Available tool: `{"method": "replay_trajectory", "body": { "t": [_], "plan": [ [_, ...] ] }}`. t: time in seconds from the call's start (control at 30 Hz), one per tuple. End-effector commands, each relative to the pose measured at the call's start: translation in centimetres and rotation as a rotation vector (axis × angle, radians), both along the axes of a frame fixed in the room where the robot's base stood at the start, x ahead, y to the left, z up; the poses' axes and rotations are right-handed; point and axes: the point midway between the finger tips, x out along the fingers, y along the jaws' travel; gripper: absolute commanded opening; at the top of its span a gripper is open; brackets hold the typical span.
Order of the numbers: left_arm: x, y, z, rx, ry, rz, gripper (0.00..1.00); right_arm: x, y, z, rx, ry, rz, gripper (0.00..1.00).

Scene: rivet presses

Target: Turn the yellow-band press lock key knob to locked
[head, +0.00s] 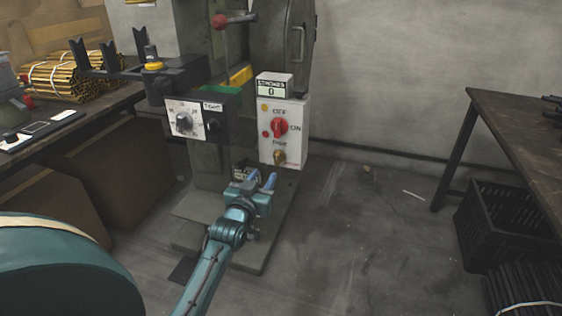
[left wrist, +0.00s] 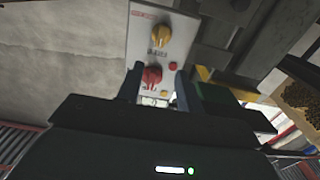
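The press (head: 205,160) has a pale control box (head: 295,148) on its right side. On the box, a red knob (head: 279,126) sits between OFF and ON labels, and a small brass-yellow key knob (head: 279,157) sits below it. I cannot read the key knob's setting. In the left wrist view, the picture is inverted: the yellow key knob (left wrist: 162,36) is above the red knob (left wrist: 152,76). My left gripper (head: 256,180) is open and empty, low in front of the box and apart from the key knob. Its fingers (left wrist: 157,90) show apart in the wrist view. My right gripper is not in view.
A dial panel (head: 185,121) juts out left of the box. A strokes counter (head: 273,86) reading 0 tops the box. A bench (head: 75,135) with bundled rods stands left, a table (head: 510,115) and black crate (head: 500,225) right. The floor between is mostly clear.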

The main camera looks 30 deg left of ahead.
Motion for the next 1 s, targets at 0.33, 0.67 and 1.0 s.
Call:
{"method": "replay_trajectory", "body": {
  "t": [0.33, 0.67, 1.0],
  "plan": [
    [7.2, 1.7, -0.3, 0.001, -0.002, -0.001, 0.36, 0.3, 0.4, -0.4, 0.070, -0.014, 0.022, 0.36],
    [10.5, 2.4, -0.1, 0.002, 0.000, -0.001, 0.36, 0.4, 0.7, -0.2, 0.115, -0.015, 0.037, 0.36],
    [10.7, 2.5, 0.0, 0.001, 0.000, -0.001, 0.34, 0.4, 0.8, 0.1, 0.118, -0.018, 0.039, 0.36]
  ]
}}
